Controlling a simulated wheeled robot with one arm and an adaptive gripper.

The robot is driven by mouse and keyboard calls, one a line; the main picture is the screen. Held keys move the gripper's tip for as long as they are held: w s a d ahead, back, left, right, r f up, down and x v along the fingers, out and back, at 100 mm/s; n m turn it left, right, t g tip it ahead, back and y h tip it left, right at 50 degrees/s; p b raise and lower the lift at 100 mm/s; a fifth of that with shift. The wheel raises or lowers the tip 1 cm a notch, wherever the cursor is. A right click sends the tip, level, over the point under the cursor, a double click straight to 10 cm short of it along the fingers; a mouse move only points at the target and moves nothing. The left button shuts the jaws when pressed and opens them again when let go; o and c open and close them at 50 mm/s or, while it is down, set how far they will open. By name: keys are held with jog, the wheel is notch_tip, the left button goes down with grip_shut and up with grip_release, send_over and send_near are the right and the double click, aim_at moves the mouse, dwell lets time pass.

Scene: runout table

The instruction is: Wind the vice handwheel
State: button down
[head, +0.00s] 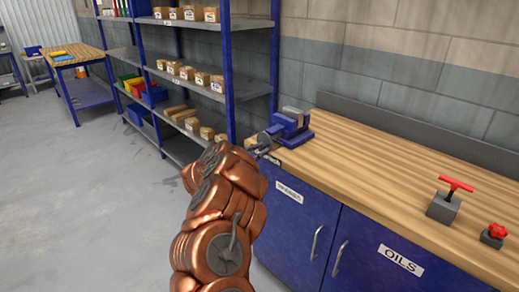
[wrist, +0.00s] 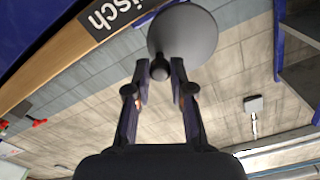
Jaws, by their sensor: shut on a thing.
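The blue vice (head: 291,124) stands on the far left end of the wooden bench top. Its grey handwheel (wrist: 183,33) shows in the wrist view as a round disc, with a small dark handle knob (wrist: 160,69) sticking out near its edge. My gripper (wrist: 159,74) has its two fingertips on either side of this knob and is shut on it. In the head view the handwheel (head: 263,142) is small and partly hidden by my copper arm, and my fingers are hard to make out there.
The wooden bench (head: 390,170) has blue cupboards below. A grey block with a red T-handle (head: 456,185) and a red knob on a block (head: 496,232) stand at its right. Blue shelving (head: 228,60) with boxes stands behind the vice. The floor (head: 100,200) at left is clear.

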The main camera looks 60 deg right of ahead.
jog(key=c, duration=1.1)
grip_release()
jog(key=shift+s, duration=0.15)
